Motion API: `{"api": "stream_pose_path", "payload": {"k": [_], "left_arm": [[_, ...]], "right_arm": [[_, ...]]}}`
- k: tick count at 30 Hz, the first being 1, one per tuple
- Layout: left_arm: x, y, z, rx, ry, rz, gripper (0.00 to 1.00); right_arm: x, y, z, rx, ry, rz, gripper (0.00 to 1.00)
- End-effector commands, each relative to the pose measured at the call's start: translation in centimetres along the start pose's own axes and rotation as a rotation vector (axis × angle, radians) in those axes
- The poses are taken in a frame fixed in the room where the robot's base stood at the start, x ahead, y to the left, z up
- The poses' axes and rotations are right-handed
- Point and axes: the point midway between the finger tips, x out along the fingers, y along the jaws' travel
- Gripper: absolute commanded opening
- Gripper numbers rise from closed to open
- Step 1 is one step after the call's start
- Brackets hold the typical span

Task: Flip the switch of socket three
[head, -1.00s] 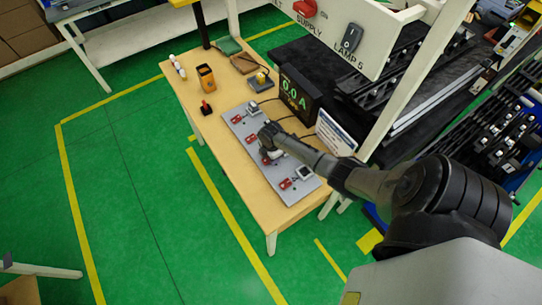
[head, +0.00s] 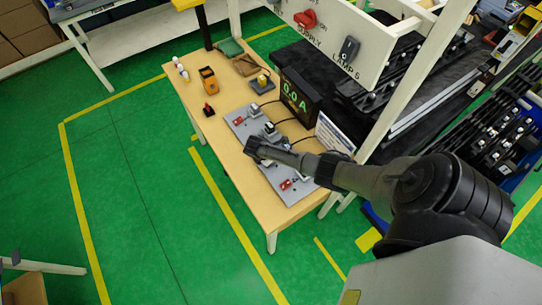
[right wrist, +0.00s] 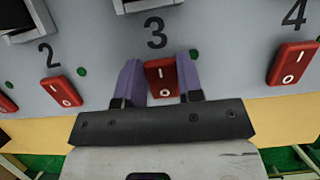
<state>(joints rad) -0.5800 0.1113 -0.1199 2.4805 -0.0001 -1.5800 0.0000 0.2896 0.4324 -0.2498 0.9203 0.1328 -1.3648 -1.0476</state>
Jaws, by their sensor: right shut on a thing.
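The red rocker switch of socket three (right wrist: 162,82) sits below the printed 3 in the right wrist view, with I at its top and 0 at its bottom. My right gripper (right wrist: 161,80) is shut on it, one purple finger at each side. I cannot tell which half is pressed in. In the head view my right gripper (head: 253,148) is over the near long edge of the grey socket board (head: 272,176) and hides this switch. My left gripper is not in view.
The switches of socket two (right wrist: 61,91) and socket four (right wrist: 292,63) flank it. The black display (head: 297,97) behind the board shows 0.0 A. An orange device (head: 208,79) and a small red-and-black object (head: 209,109) stand on the wooden table (head: 187,92).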

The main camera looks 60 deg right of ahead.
Motion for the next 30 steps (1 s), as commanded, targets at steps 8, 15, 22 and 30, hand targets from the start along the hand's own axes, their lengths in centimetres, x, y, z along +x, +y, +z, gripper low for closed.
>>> {"api": "stream_pose_path", "payload": {"k": [8, 15, 22, 30], "left_arm": [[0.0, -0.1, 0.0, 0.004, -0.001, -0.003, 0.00], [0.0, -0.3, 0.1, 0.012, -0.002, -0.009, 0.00], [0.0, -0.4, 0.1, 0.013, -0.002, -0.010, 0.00], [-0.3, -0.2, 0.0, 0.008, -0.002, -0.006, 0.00]], "right_arm": [[0.0, 0.0, -0.1, 0.001, -0.019, 0.001, 0.10], [0.0, 0.0, -0.1, 0.001, -0.018, 0.001, 0.49], [0.0, 0.0, -0.1, 0.000, -0.017, 0.001, 0.60], [-1.2, 0.1, 0.0, 0.001, -0.016, 0.003, 0.60]]}}
